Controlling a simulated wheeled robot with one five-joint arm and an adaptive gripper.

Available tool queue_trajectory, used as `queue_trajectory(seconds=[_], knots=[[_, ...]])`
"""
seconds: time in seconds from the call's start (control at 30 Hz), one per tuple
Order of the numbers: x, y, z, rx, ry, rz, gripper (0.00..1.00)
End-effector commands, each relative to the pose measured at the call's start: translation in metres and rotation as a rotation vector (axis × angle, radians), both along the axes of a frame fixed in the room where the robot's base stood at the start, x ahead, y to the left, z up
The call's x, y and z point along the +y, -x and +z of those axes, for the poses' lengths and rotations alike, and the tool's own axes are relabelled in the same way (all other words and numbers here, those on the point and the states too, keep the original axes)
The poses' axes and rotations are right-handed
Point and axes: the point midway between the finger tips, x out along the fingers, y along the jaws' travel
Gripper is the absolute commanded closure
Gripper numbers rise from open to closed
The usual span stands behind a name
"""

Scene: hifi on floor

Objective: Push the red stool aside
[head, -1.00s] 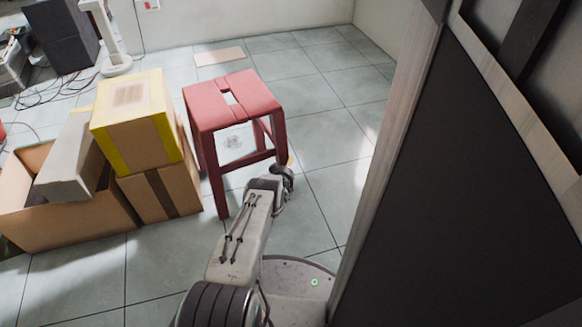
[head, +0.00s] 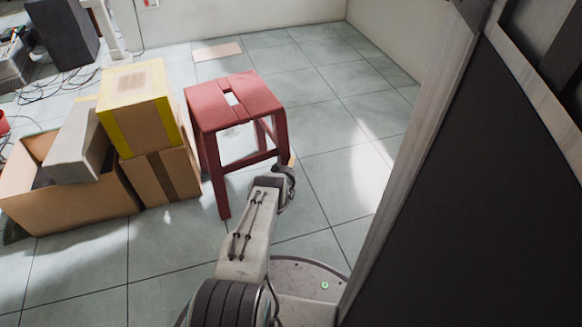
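The red stool (head: 246,101) stands upright on the tiled floor near the middle of the head view. It has a slotted seat and square legs joined by rails. My arm reaches up from the bottom of the view toward the stool's near right leg. My gripper (head: 290,163) is at the arm's far end, close to that leg. The wrist mostly hides its fingers, so I cannot tell whether they touch the stool or are open.
Stacked cardboard boxes (head: 160,178) stand just left of the stool, with an open box (head: 75,205) beside them. A dark panel with a pale frame (head: 420,170) is close on the right. Clear floor (head: 330,125) lies behind and right of the stool.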

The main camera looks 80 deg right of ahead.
Motion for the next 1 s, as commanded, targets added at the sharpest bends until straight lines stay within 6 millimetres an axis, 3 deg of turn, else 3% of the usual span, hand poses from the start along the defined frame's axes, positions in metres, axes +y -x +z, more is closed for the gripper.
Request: queue_trajectory(seconds=[0.63,0.67,1.0], knots=[[-0.0002,-0.0060,0.0017,-0.002,0.004,0.009,0.83],[-0.0002,-0.0060,0.0017,-0.002,0.004,0.009,0.44],[0.0004,-0.0060,0.0006,0.000,0.001,0.009,0.17]])
